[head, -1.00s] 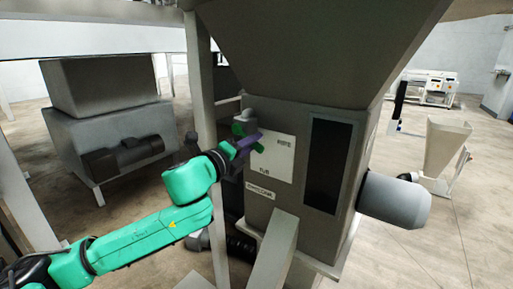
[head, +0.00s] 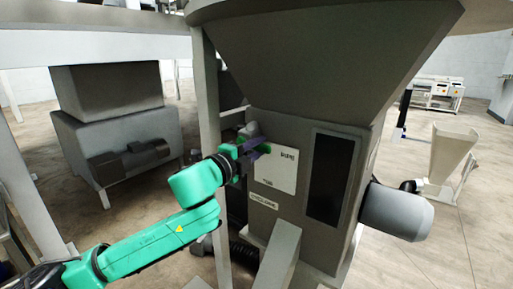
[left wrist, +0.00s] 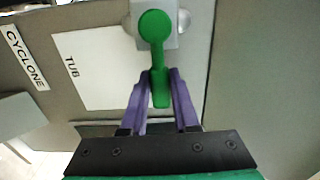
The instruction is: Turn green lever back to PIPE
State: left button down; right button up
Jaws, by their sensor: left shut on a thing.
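The green lever (left wrist: 155,28) sits on a light grey mount at the upper left of a white label plate (head: 278,176). The plate reads PIPE at upper right and TUB lower down. In the head view the lever's handle (head: 264,148) points right, towards the word PIPE. My left gripper (head: 255,150) reaches it from the left. In the left wrist view its purple fingers (left wrist: 161,78) are shut on the handle, one on each side. PIPE is hidden there; TUB shows left of the lever. My right gripper is not in view.
The lever is on the grey machine body (head: 325,238) under a large hopper (head: 320,65). A post (head: 208,105) stands close left of my gripper. A sloping chute (head: 280,255) is below the plate and a grey motor (head: 395,212) sticks out right.

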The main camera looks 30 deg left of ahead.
pick_arm(q)
jog(key=shift+r, duration=0.2)
jog(key=c, duration=0.7)
grip_release()
jog(key=shift+o, duration=0.2)
jog(key=shift+w+d+f, duration=0.15)
jog(key=shift+w+d, duration=0.1)
jog(key=shift+w, duration=0.05)
jog(key=shift+s+a+f+b, duration=0.15)
jog(key=shift+s+a+b, duration=0.1)
jog(key=shift+s+b, duration=0.05)
jog(key=s+a+b, duration=0.1)
jog(key=s+b, duration=1.3)
jog(key=b, duration=0.1)
jog(key=shift+a+b, duration=0.3)
jog(key=shift+w, duration=0.1)
